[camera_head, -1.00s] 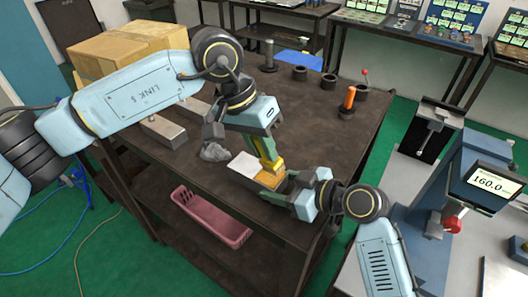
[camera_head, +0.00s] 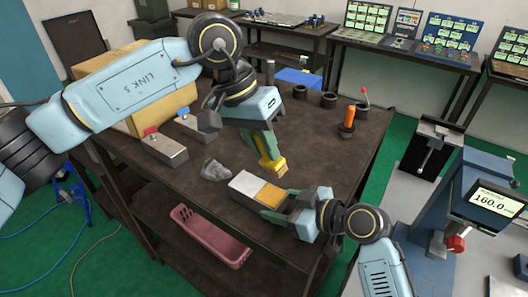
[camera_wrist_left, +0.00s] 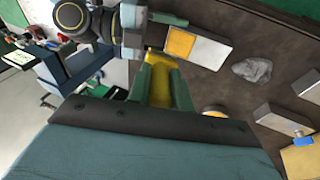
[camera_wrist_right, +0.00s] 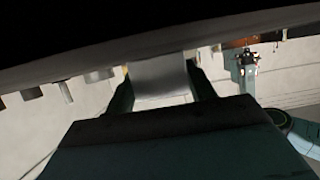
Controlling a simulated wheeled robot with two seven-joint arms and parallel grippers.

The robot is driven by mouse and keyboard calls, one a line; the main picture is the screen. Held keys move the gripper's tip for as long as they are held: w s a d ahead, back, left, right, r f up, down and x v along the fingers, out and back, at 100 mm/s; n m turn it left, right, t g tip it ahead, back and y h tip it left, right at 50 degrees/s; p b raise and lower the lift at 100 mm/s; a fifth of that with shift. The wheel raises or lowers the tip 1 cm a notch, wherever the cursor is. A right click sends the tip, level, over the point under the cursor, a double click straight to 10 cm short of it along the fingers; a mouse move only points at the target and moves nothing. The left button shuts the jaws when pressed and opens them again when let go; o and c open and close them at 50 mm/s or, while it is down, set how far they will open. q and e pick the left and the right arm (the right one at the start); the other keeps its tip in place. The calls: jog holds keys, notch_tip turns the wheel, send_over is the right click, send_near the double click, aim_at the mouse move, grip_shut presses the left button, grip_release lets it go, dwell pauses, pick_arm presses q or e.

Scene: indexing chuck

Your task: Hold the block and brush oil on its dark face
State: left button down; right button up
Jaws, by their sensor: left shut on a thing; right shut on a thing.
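The block (camera_head: 243,183) is held low over the table near its front right corner. Its top face is pale silver on the left and amber (camera_head: 271,195) on the right; no dark patch shows. My right gripper (camera_head: 284,206) is shut on the block's right end; in the right wrist view the block (camera_wrist_right: 160,73) sits between the fingers. My left gripper (camera_head: 264,150) is shut on a yellow brush (camera_head: 273,168), bristles down. The brush tip appears just behind the block, apart from the amber part. The left wrist view also shows the brush (camera_wrist_left: 160,85) and block (camera_wrist_left: 208,50).
A crumpled grey rag (camera_head: 215,170) lies left of the block. Metal blocks with a red knob (camera_head: 164,149) and a blue knob (camera_head: 198,128) stand farther left. Dark rings (camera_head: 329,100) and an orange-handled tool (camera_head: 348,119) stand at the back right. A pink tray (camera_head: 205,237) is below.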

jog(key=shift+f, duration=0.15)
jog(key=o, duration=1.2)
jog(key=shift+w, duration=0.1)
jog(key=shift+c, duration=0.2)
jog(key=v, duration=1.2)
